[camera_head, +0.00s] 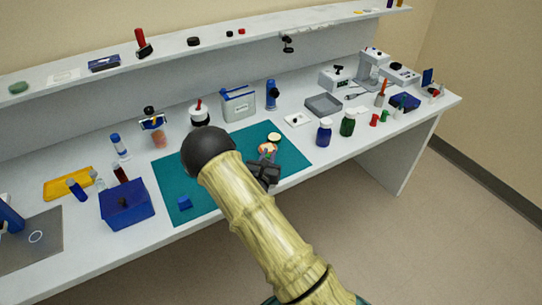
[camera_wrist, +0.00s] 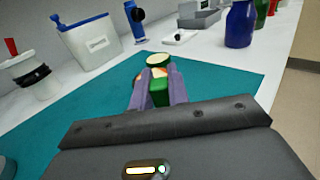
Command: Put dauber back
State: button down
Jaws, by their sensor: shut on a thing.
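My gripper (camera_head: 267,155) is over the right part of the teal mat (camera_head: 228,175). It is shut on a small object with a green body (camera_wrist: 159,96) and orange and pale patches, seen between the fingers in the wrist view. I take this for the dauber, but the fingers hide most of it. A round cream disc with a green rim (camera_wrist: 158,60) shows just beyond the fingertips; it also shows in the head view (camera_head: 274,137). I cannot tell whether the disc is joined to the held object.
A white pot with a red-handled top (camera_head: 199,114), a white-and-blue box (camera_head: 238,104) and a blue dispenser (camera_head: 271,95) stand behind the mat. Blue (camera_head: 324,132) and green (camera_head: 348,122) bottles stand right.

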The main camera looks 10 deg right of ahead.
jog(key=shift+d+f, duration=0.25)
jog(key=shift+f, duration=0.3)
jog(key=shift+s+f+b, duration=0.1)
jog(key=shift+b, duration=0.25)
